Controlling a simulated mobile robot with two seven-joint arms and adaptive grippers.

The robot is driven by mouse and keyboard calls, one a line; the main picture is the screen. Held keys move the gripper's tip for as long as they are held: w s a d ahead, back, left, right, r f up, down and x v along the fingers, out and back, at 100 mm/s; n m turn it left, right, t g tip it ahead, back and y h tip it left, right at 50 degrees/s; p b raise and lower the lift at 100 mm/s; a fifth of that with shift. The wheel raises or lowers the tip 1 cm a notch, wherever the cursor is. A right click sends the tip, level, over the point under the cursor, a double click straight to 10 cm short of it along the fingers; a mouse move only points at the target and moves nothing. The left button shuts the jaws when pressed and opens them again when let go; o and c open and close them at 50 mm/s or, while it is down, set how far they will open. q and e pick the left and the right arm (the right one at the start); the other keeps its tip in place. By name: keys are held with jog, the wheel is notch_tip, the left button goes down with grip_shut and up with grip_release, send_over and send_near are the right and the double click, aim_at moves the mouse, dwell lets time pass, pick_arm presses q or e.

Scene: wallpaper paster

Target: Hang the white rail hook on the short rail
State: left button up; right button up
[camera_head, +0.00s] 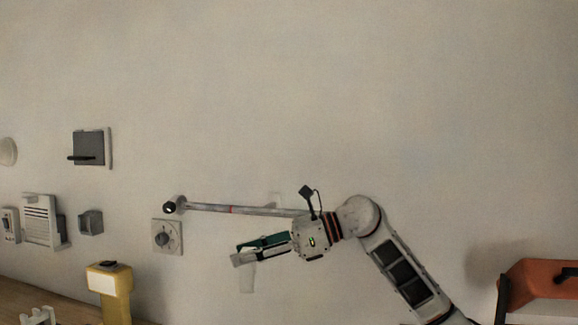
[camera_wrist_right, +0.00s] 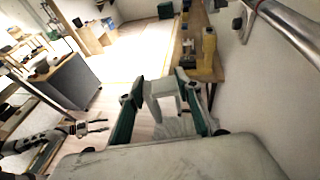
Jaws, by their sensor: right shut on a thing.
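The short rail (camera_head: 235,209) is a thin grey bar on the wall with a dark round end at its left; its right end is hidden behind my right gripper and wrist. It also crosses the upper right of the right wrist view (camera_wrist_right: 290,24). My right gripper (camera_head: 244,256) is just below the rail, pointing left. It is shut on the white rail hook (camera_wrist_right: 163,88), which shows between the green fingers and hangs below them in the head view (camera_head: 247,277). The hook is apart from the rail. My left gripper (camera_wrist_right: 95,127) shows small in the right wrist view, its fingers apart and empty.
A square plate with a dark knob (camera_head: 167,237) is on the wall under the rail's left end. A yellow object (camera_head: 108,292) stands on the wooden bench at lower left. An orange object (camera_head: 540,280) is at far right. The wall above the rail is clear.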

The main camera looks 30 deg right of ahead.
pick_arm(q)
jog(key=shift+n+g, duration=0.3)
jog(key=shift+g, duration=0.3)
jog(key=p+v, duration=0.4)
jog(key=p, duration=0.3)
jog(key=shift+s+f, duration=0.1)
jog(key=shift+s, duration=0.25)
pick_arm(e)
jog(key=w+d+r+m+t+h, duration=0.1)
jog(key=w+d+r, duration=0.2)
jog(key=d+r, duration=0.4)
jog(key=w+d+r+m+t+h, duration=0.1)
jog(key=d+r, duration=0.5)
jog(key=r, duration=0.6)
jog(key=w+m, duration=0.1)
jog(key=w, duration=0.1)
jog(key=shift+w+d+r+t+h, duration=0.3)
jog(key=shift+d+t, duration=0.05)
jog(key=shift+t, duration=0.05)
